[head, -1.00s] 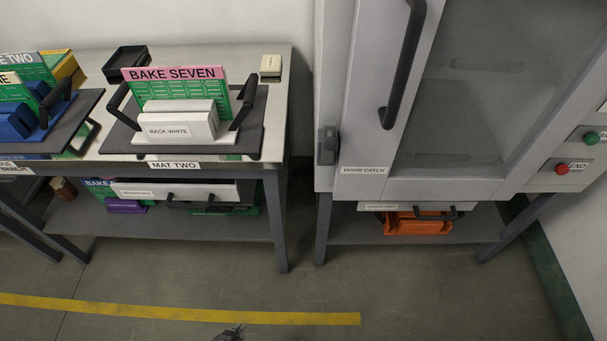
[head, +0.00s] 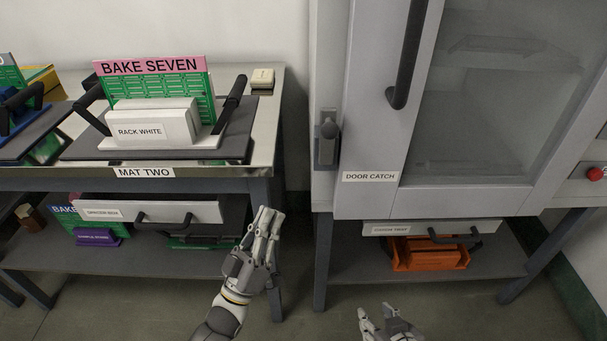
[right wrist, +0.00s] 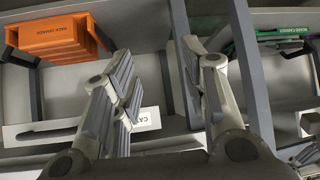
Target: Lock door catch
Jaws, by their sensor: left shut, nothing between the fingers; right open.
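The door catch (head: 327,144) is a grey latch with a rounded knob on the left edge of the oven-like cabinet, above and left of the label "DOOR CATCH". The cabinet door (head: 370,110) looks closed, with a long dark handle (head: 409,50) and a glass pane. My left gripper (head: 266,216) is shut and empty, below and left of the catch, in front of the left table's leg. My right gripper (head: 378,312) is open, low in front of the cabinet's lower shelf; its spread fingers also show in the right wrist view (right wrist: 158,85). Neither gripper touches the catch.
The left table holds a rack (head: 155,128) labelled "RACK WHITE" and a "BAKE SEVEN" board (head: 150,66). Under the cabinet are a light tray (head: 385,228) and an orange rack (head: 430,258). A red button (head: 594,173) is at right. Floor between the tables is open.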

